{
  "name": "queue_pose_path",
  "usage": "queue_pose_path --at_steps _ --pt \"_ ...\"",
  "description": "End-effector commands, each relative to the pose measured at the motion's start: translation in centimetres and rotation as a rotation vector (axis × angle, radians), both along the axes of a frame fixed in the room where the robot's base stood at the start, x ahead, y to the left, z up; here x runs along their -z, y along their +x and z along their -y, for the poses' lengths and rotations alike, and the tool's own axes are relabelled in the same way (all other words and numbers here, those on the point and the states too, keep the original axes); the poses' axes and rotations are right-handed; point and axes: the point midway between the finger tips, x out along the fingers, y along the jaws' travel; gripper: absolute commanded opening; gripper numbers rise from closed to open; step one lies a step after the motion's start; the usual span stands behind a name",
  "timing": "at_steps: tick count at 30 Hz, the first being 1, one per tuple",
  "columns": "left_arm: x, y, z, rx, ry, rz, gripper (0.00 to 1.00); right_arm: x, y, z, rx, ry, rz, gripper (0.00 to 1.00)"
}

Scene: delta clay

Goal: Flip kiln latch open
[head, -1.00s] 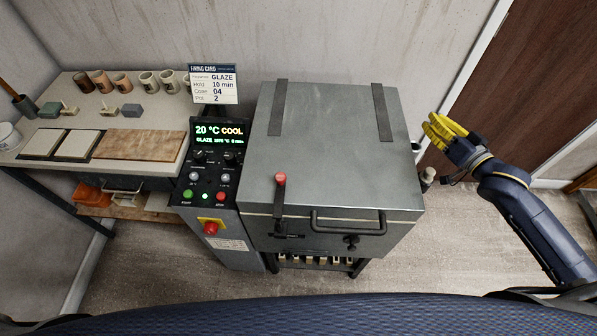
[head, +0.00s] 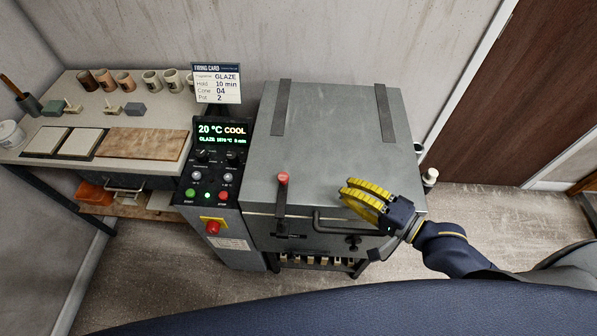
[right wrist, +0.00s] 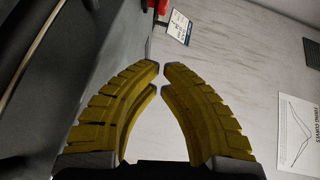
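The kiln (head: 330,150) is a grey box with a flat lid. Its latch (head: 281,205) is a dark lever at the front left of the lid, standing upright with a red knob on top. Its lower end meets a dark fitting on the front face. My right gripper (head: 346,189) is over the lid's front right, to the right of the latch and apart from it. Its yellow fingers curve together, tips almost meeting in the right wrist view (right wrist: 160,68), with nothing between them. My left gripper is not in view.
A bar handle (head: 330,222) runs along the kiln's front, partly behind my right gripper. The control panel (head: 215,175) with a red button stands left of the kiln. A firing card (head: 217,85) stands behind it. A bench (head: 150,90) with cups is at the left.

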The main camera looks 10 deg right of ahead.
Motion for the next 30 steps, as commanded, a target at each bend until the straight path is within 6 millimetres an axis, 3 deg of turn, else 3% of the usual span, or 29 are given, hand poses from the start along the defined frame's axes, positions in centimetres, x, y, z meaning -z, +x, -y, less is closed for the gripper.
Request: queue_pose_path --at_steps 13,30 --pt "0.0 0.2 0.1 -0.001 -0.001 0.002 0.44 0.1 1.3 -0.9 0.002 0.0 0.005 0.0" --pt "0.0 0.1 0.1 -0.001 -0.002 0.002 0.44 1.2 7.9 -6.5 0.001 0.0 0.005 0.0"
